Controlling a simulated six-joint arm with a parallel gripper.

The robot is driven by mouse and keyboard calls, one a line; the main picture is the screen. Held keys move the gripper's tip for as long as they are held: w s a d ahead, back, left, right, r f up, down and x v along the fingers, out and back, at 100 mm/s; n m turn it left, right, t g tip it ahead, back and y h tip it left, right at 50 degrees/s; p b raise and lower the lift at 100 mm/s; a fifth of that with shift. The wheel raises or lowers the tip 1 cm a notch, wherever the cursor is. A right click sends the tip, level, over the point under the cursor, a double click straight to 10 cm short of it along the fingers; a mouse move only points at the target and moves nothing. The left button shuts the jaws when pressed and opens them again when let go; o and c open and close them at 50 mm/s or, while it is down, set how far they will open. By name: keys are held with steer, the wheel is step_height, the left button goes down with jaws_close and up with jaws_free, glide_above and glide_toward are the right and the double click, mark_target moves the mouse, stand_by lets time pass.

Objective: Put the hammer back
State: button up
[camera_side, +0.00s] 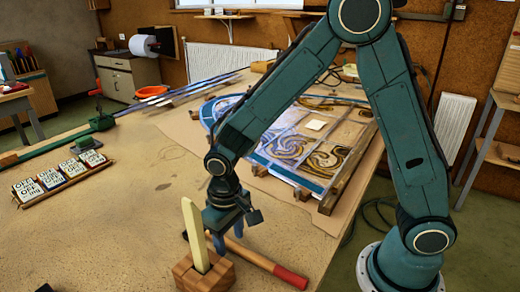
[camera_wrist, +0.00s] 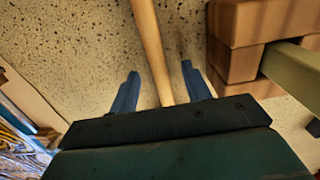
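The hammer lies on the tabletop in the side view, with a pale wooden handle (camera_side: 255,260) and a red grip end (camera_side: 291,276). Its head is not clearly seen. My gripper (camera_side: 228,235) is low over the handle, pointing down. In the wrist view the handle (camera_wrist: 150,50) runs between the two blue fingers of my gripper (camera_wrist: 160,82), with a gap on each side. The fingers are apart and hold nothing. I cannot tell how high they are above the table.
A wooden block (camera_side: 198,277) with an upright pale bar (camera_side: 194,236) stands close to my gripper; the block (camera_wrist: 235,55) is right of the fingers in the wrist view. The leaded panel (camera_side: 285,158) lies behind. Small boxes (camera_side: 52,179) stand at left.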

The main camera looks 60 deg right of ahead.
step_height(320, 180, up, 14)
stand_by(0.9)
steer(key=shift+f, duration=0.1)
steer(key=shift+d, duration=0.1)
steer(key=s+d+r+t, duration=0.2)
steer(key=s+d+r, duration=0.1)
steer(key=s+d, duration=0.3)
steer(key=s+d+r+t, duration=0.3)
steer(key=s+d, duration=0.2)
steer(key=s, duration=0.5)
steer(key=shift+s+d+r+t, duration=0.3)
steer(key=shift+s+d+r, duration=0.05)
steer(key=shift+s+d, duration=0.05)
stand_by(1.3)
